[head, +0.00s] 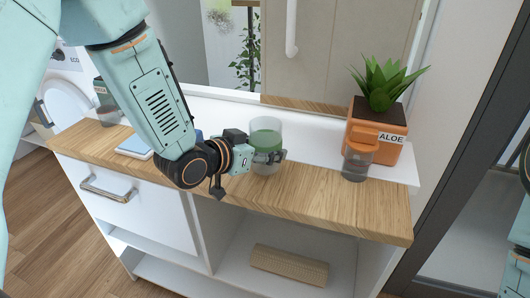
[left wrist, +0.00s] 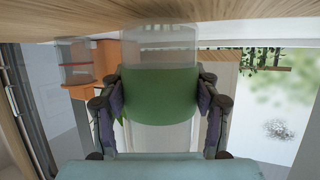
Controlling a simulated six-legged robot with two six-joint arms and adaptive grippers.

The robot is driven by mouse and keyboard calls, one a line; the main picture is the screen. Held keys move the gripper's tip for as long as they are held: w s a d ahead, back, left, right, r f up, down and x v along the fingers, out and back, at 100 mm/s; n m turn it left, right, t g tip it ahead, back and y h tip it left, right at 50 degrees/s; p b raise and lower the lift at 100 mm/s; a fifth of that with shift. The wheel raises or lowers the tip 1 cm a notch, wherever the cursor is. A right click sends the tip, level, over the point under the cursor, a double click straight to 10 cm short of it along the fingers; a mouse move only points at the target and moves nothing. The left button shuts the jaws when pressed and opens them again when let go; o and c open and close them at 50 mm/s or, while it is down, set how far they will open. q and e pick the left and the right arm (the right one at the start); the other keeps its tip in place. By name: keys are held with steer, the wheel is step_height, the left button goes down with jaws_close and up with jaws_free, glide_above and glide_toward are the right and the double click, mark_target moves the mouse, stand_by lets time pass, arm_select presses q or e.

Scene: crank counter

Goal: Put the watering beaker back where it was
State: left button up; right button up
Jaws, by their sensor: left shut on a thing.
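A clear beaker with a green band (head: 266,137) stands upright over the middle of the wooden counter in the head view. My left gripper (head: 268,157) is shut around its lower part from the left. In the left wrist view the green band (left wrist: 160,95) sits between both fingers (left wrist: 160,103), and the clear end (left wrist: 158,42) points to the wood. I cannot tell whether its base touches the counter. A second clear beaker with an orange band (head: 357,163) stands to the right, in front of the aloe pot. My right gripper is out of view.
The orange aloe pot (head: 374,136) stands at the right on the white ledge (head: 312,146). A pale flat item (head: 135,147) and a dark green container (head: 105,103) are at the left. The wooden counter (head: 310,190) is bare between the two beakers.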

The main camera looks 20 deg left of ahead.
arm_select(q)
steer(key=shift+w+f, duration=0.45)
steer(key=shift+f, duration=0.1)
steer(key=shift+s+r, duration=0.1)
steer(key=shift+s, duration=0.3)
steer(key=o, duration=1.1)
steer(key=shift+w+f, duration=0.1)
steer(key=shift+f, duration=0.1)
steer(key=o, duration=0.3)
steer(key=shift+w+f, duration=0.1)
steer(key=shift+w, duration=0.1)
steer(key=shift+o, duration=0.2)
steer(key=shift+s, duration=0.1)
steer(key=shift+s+r, duration=0.15)
steer(key=shift+r, duration=0.15)
steer(key=shift+a+r, duration=0.15)
steer(key=p+v, duration=0.1)
steer(key=v, duration=0.5)
steer(key=shift+s+a+r+p, duration=0.1)
steer(key=shift+s+p, duration=0.1)
steer(key=shift+p, duration=0.1)
steer(key=shift+s+a+r, duration=0.25)
steer(key=shift+s, duration=0.3)
steer(key=shift+p+v, duration=0.75)
steer(key=shift+v, duration=0.45)
steer(key=shift+s+a+r+p, duration=0.15)
steer(key=shift+s+a+p, duration=0.1)
steer(key=shift+s+p, duration=0.25)
